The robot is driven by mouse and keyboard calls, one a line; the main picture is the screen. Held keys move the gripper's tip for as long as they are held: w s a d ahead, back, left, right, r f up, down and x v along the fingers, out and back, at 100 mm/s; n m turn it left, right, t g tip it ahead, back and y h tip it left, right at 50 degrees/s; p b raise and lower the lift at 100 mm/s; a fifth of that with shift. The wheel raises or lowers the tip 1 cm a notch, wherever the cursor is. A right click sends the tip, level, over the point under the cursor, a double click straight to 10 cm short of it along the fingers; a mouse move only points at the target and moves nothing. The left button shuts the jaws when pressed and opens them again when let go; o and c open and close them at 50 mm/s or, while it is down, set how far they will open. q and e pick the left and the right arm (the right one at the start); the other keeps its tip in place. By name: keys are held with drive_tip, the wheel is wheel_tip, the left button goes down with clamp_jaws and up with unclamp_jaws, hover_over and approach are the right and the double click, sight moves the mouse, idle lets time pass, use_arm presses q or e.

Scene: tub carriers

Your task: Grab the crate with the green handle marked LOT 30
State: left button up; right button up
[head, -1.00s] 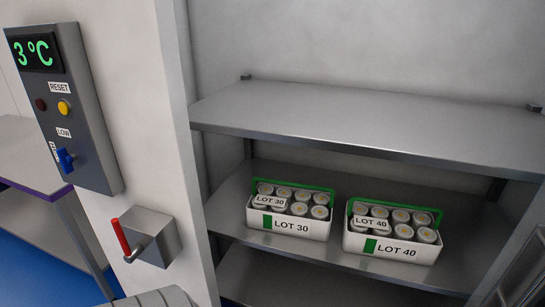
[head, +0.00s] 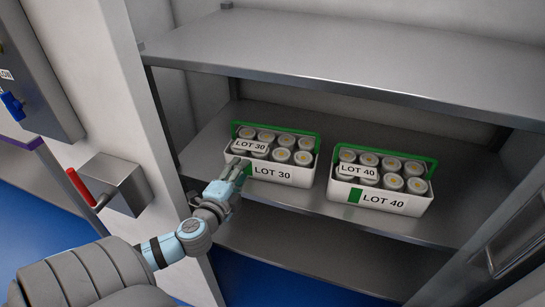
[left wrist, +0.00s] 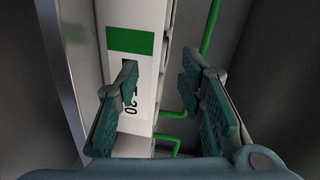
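The white LOT 30 crate (head: 268,172) with a green handle (head: 306,134) sits on the lower shelf in the head view, holding several round tubs with pale lids. My left gripper (head: 236,168) is at the crate's front left corner, overlapping its front face in this view. In the left wrist view the left gripper (left wrist: 160,108) is open, with fingers apart. The crate's label side (left wrist: 140,75) with its green patch lies beyond and between the fingers, and the thin green handle (left wrist: 209,30) shows at the right. Whether a finger touches the crate is unclear. My right gripper is not in view.
A similar white LOT 40 crate (head: 385,200) with a green handle stands to the right on the same shelf (head: 315,208). An upper shelf (head: 330,65) hangs over both crates. A wall post and a box with a red lever (head: 82,186) stand left.

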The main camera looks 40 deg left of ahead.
sight(273, 128)
use_arm(q)
wheel_tip(273, 128, up, 5)
drive_tip(key=w+d+m+t+h, duration=0.1)
drive_tip(key=w+d+m+t, duration=0.1)
drive_tip(key=w+m, duration=0.1)
drive_tip(key=p+x, duration=0.1)
drive_tip(key=x, duration=0.3)
drive_tip(key=p+x, duration=0.1)
drive_tip(key=x, duration=0.3)
drive_tip(key=r+p+x, duration=0.1)
drive_tip(key=x, duration=0.3)
drive_tip(key=shift+w+d, duration=0.2)
drive_tip(key=shift+w, duration=0.05)
drive_tip(key=shift+w+f, duration=0.2)
drive_tip(key=shift+w, duration=0.1)
drive_tip(key=shift+s+a, duration=0.1)
clamp_jaws()
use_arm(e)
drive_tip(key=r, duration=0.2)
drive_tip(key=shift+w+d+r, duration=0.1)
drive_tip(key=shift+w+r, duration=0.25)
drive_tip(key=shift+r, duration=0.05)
use_arm(q)
drive_tip(key=shift+r, duration=0.2)
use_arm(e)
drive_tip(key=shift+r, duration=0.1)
